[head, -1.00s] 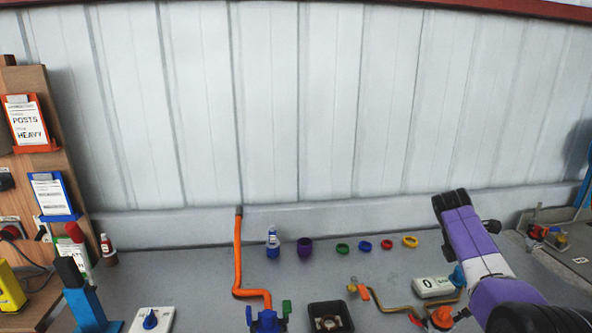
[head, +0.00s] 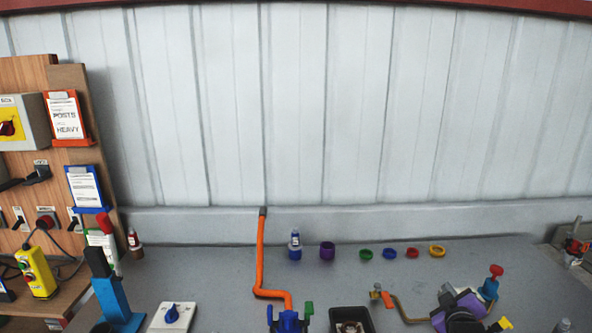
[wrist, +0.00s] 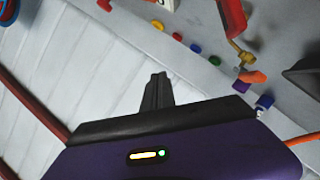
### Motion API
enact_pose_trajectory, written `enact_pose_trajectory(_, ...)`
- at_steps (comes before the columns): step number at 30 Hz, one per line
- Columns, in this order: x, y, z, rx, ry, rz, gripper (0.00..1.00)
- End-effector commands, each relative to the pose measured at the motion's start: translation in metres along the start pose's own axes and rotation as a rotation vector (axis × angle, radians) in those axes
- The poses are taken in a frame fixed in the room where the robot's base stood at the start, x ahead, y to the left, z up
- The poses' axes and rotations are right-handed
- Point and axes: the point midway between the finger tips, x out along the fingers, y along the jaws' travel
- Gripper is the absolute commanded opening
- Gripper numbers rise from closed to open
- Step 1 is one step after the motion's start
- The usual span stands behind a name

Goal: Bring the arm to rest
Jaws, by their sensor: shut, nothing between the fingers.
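My gripper (wrist: 157,90) shows in the wrist view as a purple body with dark fingers, closed together with nothing between them. The wall and the table top lie beyond it in that view. In the head view, part of my purple and black arm (head: 462,305) is at the lower right, over the table. It hides part of the brass pipe (head: 402,312) and what stands behind it. I cannot make out the fingertips clearly there.
A wooden panel (head: 22,75) is at left. The table between has free room.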

Motion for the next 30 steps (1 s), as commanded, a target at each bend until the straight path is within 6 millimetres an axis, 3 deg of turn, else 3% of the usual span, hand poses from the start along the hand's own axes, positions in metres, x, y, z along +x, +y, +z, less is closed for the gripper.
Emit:
enact_pose_trajectory(1, -0.018, -0.018, 0.009, 0.045, 0.03, 0.004, 0.0)
enact_pose_trajectory(6, -0.078, -0.054, 0.022, 0.205, 0.135, 0.015, 0.0)
enact_pose_trajectory(15, -0.201, -0.098, 0.045, 0.453, 0.28, -0.009, 0.0)
enact_pose_trajectory(22, -0.299, -0.112, 0.058, 0.611, 0.354, -0.05, 0.0)
enact_pose_trajectory(30, -0.407, -0.112, 0.069, 0.746, 0.384, -0.112, 0.0)
